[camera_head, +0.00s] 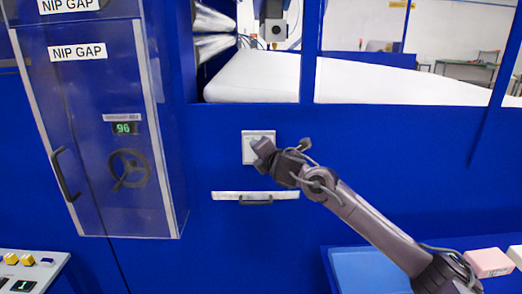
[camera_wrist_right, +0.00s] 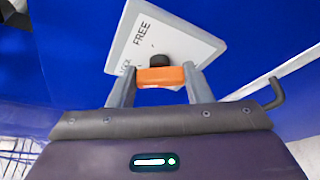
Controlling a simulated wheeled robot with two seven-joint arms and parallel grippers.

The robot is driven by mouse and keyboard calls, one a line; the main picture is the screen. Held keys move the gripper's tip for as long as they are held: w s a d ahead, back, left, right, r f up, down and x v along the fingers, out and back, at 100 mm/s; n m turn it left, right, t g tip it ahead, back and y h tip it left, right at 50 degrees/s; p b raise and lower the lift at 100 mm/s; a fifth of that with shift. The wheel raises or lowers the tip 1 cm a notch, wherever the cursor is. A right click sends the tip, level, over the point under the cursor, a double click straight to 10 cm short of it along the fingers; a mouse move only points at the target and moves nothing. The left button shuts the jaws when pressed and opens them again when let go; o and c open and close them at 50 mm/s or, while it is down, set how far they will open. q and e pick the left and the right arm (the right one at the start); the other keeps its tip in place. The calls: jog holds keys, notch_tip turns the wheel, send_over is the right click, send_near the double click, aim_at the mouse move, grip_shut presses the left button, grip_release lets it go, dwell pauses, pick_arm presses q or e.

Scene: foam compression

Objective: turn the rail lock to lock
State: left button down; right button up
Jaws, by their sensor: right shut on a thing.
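The rail lock is a pale plate (camera_head: 249,136) on the blue machine front, largely covered by my right gripper (camera_head: 262,150) in the head view. In the right wrist view the plate (camera_wrist_right: 190,40) carries the word FREE near its top and a partly hidden word at its left edge. A dark round hub (camera_wrist_right: 159,60) stands out from the plate. An orange lever (camera_wrist_right: 160,77) lies in front of the hub, between the two fingers of my right gripper (camera_wrist_right: 157,86), which is shut on it. My left gripper is not in view.
A light bar with a dark handle (camera_head: 256,198) is just below the plate. A clear-covered cabinet (camera_head: 95,150) with a handwheel stands left. A button panel (camera_head: 30,270) is lower left. A blue tray (camera_head: 365,270) and a pink block (camera_head: 488,262) are lower right.

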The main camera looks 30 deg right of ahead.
jog(key=shift+a+n+g+h+p, duration=0.1)
jog(key=shift+n+g+h+p, duration=0.3)
jog(key=shift+n, duration=0.5)
jog(key=shift+f, duration=0.1)
jog(key=o, duration=1)
jog(key=b+v, duration=0.1)
jog(key=v, duration=0.6)
jog(key=shift+s+a+r+b, duration=0.1)
jog(key=shift+s+r+b, duration=0.2)
jog(key=shift+b, duration=0.1)
